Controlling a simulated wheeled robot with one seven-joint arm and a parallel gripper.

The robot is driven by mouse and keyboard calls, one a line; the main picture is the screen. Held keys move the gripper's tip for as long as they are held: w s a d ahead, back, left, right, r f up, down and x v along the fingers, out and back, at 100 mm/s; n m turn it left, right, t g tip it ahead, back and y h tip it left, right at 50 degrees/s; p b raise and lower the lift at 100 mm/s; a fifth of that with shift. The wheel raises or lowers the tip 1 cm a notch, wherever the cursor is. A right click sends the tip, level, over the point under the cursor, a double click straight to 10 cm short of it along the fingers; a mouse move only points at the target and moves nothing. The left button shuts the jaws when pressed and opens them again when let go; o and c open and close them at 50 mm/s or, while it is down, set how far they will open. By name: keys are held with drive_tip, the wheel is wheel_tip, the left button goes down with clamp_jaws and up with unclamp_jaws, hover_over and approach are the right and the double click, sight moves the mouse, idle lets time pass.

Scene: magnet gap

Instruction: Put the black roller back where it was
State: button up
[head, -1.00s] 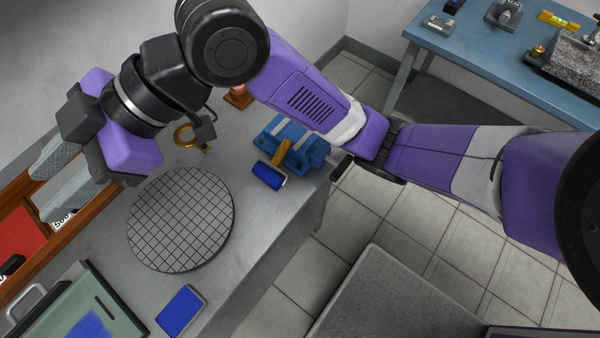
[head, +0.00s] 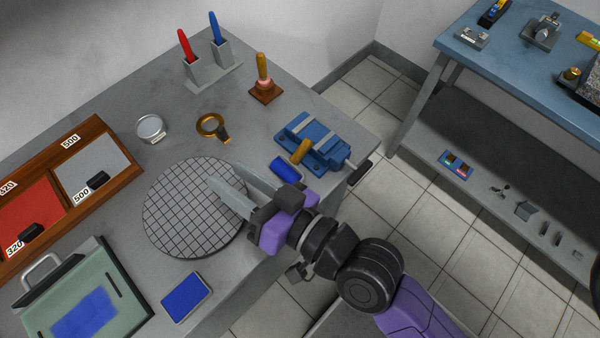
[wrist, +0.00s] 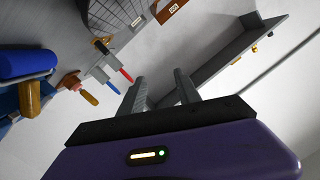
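No black roller shows clearly. A black bar (head: 50,283) with a grey loop handle lies along the left side of the green tray (head: 128,300), and I cannot tell if it is a roller. A blue cylinder (head: 286,169) lies beside the blue vise (head: 325,147), close to a wooden handle (head: 300,151); the cylinder also shows in the wrist view (wrist: 28,64). My gripper (head: 233,187) is over the right part of the round gridded plate (head: 170,225). Its fingers are apart with nothing between them; the wrist view also shows the empty gap (wrist: 160,85).
A wooden tray (head: 128,175) holds red and grey sheets with black blocks. A pen stand (head: 208,80), plunger (head: 264,85), glass dish (head: 150,128), brass ring (head: 211,125) and blue pad (head: 186,297) stand on the bench. A blue table (head: 452,48) stands at the right.

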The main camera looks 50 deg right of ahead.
drive_tip(key=s+d+f+n+g+h, duration=0.1)
drive_tip(key=s+d, duration=0.4)
drive_tip(key=s, duration=0.5)
drive_tip(key=s+d+f+n+g+h, duration=0.1)
drive_tip(key=s+d+f+n, duration=0.2)
drive_tip(key=s, duration=0.7)
drive_tip(key=shift+d+f, duration=0.2)
drive_tip(key=shift+d, duration=0.65)
drive_tip(key=shift+s, duration=0.1)
